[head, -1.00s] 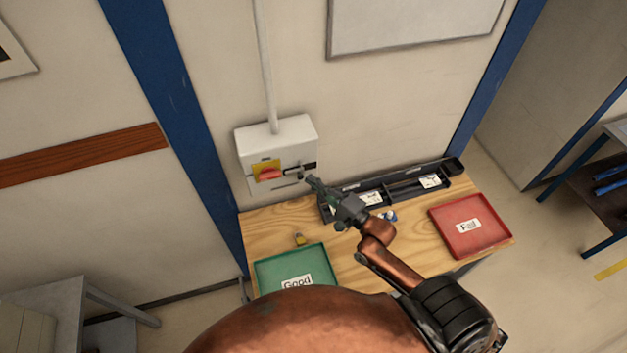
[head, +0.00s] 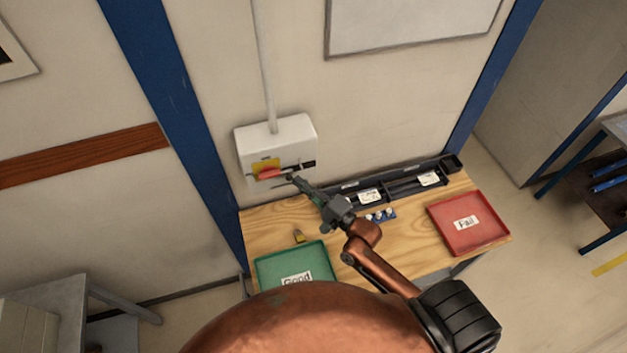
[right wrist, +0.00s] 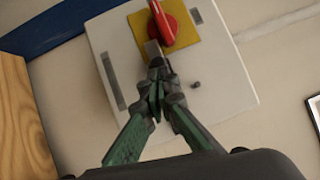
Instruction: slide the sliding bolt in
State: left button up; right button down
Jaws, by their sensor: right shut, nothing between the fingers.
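A white switch box (head: 300,137) on the wall carries a red handle (head: 270,173) on a yellow plate (head: 264,162). The sliding bolt is a small grey bar just right of the handle. In the right wrist view, its grey end (right wrist: 153,50) reaches up to the red handle (right wrist: 165,22). My right gripper (head: 292,178) is shut and empty, its tips close in front of the box beside the handle. In the right wrist view the fingertips (right wrist: 157,70) are right at the grey bar and partly hide it; I cannot tell whether they touch. My left gripper is not in view.
Below the box is a wooden table with a green tray (head: 318,252), a red tray (head: 487,242), a yellow padlock (head: 298,236) and a black rack (head: 452,165) at the back. Small blue-and-white parts (head: 380,214) lie near my arm. A conduit (head: 264,70) rises from the box.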

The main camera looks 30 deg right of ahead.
jog(key=shift+s+d+f, duration=0.1)
jog(key=shift+d, duration=0.1)
jog(key=w+d+b+v, duration=0.1)
jog(key=b+v, duration=0.3)
jog(key=v, duration=0.8)
jog(key=shift+s+d, duration=0.2)
jog(key=shift+d, duration=0.55)
jog(key=shift+a+f, duration=0.1)
jog(key=shift+f, duration=0.05)
